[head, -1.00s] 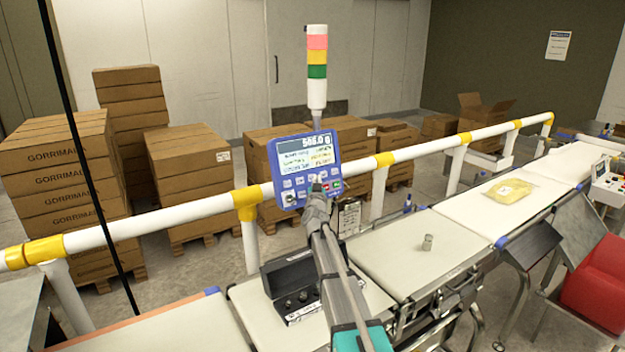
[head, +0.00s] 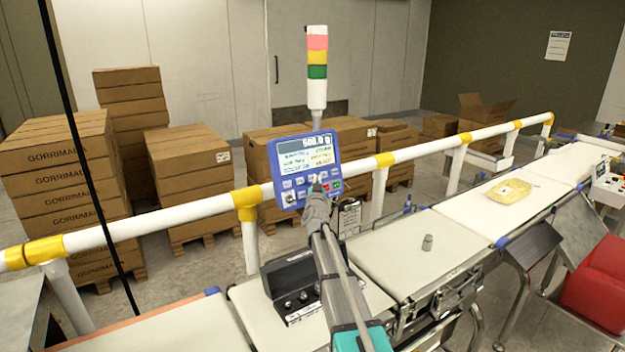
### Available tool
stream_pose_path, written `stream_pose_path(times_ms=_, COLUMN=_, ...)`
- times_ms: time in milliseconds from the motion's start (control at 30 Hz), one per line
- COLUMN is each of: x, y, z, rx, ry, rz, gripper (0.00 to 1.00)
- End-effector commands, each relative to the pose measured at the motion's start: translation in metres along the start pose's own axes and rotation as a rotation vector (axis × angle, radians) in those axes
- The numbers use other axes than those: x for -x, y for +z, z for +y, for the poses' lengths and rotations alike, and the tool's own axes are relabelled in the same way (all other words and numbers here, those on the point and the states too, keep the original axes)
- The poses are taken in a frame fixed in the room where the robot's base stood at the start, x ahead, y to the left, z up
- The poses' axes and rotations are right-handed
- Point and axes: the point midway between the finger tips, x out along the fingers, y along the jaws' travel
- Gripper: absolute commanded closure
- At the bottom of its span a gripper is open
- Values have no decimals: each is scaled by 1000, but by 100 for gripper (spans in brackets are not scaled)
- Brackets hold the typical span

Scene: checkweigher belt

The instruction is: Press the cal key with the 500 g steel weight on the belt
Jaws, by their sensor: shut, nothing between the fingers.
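The steel weight (head: 427,242) stands upright on the pale weighing belt (head: 400,262), clear of its edges. The blue control panel (head: 304,165) has a lit screen with a large number along the top and rows of keys below. My gripper (head: 318,190) is shut and empty, its tip in front of the lower key rows. It covers some of the keys. I cannot tell whether the tip touches a key or which key is the cal key; the labels are too small to read.
An open black weight case (head: 290,283) with weights sits on the belt section left of my arm. A yellow pack (head: 510,191) lies on the far belt. A white and yellow rail (head: 410,152) runs behind the belts. A signal tower (head: 317,75) stands above the panel. A red bin (head: 598,285) is at right.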

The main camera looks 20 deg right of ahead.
Motion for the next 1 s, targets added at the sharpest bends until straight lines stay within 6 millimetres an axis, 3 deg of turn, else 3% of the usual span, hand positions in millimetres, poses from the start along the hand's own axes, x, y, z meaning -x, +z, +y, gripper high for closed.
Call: stream_pose_path(times_ms=1000, x=-6, y=4, z=-4, rx=0, ry=0, rz=0, gripper=100)
